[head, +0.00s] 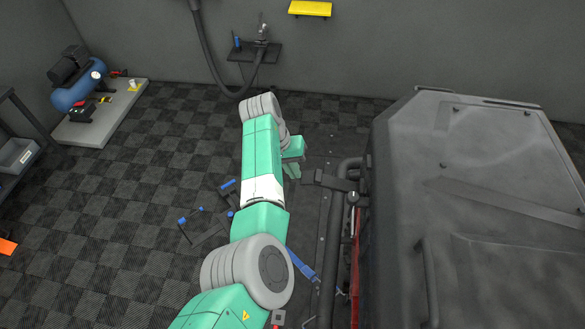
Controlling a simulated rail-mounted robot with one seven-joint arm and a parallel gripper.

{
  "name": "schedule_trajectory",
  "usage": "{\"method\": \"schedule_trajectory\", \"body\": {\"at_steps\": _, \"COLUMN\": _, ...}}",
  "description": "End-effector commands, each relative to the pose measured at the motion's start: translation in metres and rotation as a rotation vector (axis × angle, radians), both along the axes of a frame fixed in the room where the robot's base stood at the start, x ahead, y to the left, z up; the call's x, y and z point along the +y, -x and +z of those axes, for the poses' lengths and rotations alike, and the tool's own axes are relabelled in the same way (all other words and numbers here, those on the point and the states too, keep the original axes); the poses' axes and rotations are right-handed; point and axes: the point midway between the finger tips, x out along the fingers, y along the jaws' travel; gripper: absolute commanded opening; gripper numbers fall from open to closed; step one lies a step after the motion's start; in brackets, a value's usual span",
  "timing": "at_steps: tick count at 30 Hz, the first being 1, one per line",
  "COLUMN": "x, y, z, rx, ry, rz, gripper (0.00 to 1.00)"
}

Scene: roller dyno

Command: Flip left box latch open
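A large dark grey, box-like body (470,150) with a ridged top fills the right side of the head view. No latch on it can be made out clearly; a black bracket (333,181) and a small metal fitting (353,200) sit at its left edge. My teal arm reaches up the middle of the view and bends down at its far end. My gripper (292,171) is small and partly hidden at that end, left of the bracket and apart from the dark body. Its fingers are too unclear to tell open from shut.
Black tubing (338,235) runs along the dark body's left side. Blue-ended straps or stands (205,228) lie on the checkered floor left of my arm. A blue compressor (78,92) stands on a grey platform (88,128) at far left. The left floor is mostly free.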

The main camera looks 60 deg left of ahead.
Motion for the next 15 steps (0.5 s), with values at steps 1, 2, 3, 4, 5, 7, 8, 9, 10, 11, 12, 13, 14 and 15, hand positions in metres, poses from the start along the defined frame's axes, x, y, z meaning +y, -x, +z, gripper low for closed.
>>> {"method": "schedule_trajectory", "body": {"at_steps": 1, "x": -0.002, "y": 0.001, "z": -0.003, "rx": 0.007, "ry": 0.002, "rz": -0.001, "gripper": 0.0}}
{"method": "schedule_trajectory", "body": {"at_steps": 2, "x": -0.002, "y": 0.002, "z": 0.002, "rx": 0.007, "ry": 0.002, "rz": -0.002, "gripper": 0.0}}
{"method": "schedule_trajectory", "body": {"at_steps": 3, "x": -0.001, "y": 0.002, "z": 0.01, "rx": 0.007, "ry": 0.002, "rz": -0.002, "gripper": 0.0}}
{"method": "schedule_trajectory", "body": {"at_steps": 4, "x": -0.001, "y": 0.003, "z": 0.018, "rx": 0.006, "ry": 0.002, "rz": -0.003, "gripper": 0.0}}
{"method": "schedule_trajectory", "body": {"at_steps": 5, "x": 0.0, "y": 0.003, "z": 0.026, "rx": 0.006, "ry": 0.001, "rz": -0.004, "gripper": 0.0}}
{"method": "schedule_trajectory", "body": {"at_steps": 7, "x": 0.002, "y": 0.005, "z": 0.047, "rx": 0.004, "ry": 0.0, "rz": -0.005, "gripper": 0.0}}
{"method": "schedule_trajectory", "body": {"at_steps": 8, "x": 0.005, "y": 0.008, "z": 0.045, "rx": 0.003, "ry": 0.0, "rz": -0.004, "gripper": 0.0}}
{"method": "schedule_trajectory", "body": {"at_steps": 9, "x": 0.012, "y": 0.016, "z": 0.041, "rx": 0.003, "ry": -0.002, "rz": -0.002, "gripper": 0.0}}
{"method": "schedule_trajectory", "body": {"at_steps": 10, "x": 0.017, "y": 0.022, "z": 0.044, "rx": 0.002, "ry": -0.002, "rz": -0.001, "gripper": 0.0}}
{"method": "schedule_trajectory", "body": {"at_steps": 11, "x": 0.021, "y": 0.027, "z": 0.048, "rx": 0.001, "ry": -0.001, "rz": -0.001, "gripper": 0.0}}
{"method": "schedule_trajectory", "body": {"at_steps": 12, "x": 0.027, "y": 0.034, "z": 0.052, "rx": 0.001, "ry": -0.002, "rz": -0.002, "gripper": 0.0}}
{"method": "schedule_trajectory", "body": {"at_steps": 13, "x": 0.031, "y": 0.039, "z": 0.056, "rx": 0.001, "ry": -0.002, "rz": -0.002, "gripper": 0.0}}
{"method": "schedule_trajectory", "body": {"at_steps": 14, "x": 0.034, "y": 0.043, "z": 0.059, "rx": 0.0, "ry": -0.003, "rz": -0.002, "gripper": 0.0}}
{"method": "schedule_trajectory", "body": {"at_steps": 15, "x": 0.039, "y": 0.049, "z": 0.063, "rx": 0.0, "ry": -0.003, "rz": -0.002, "gripper": 0.0}}
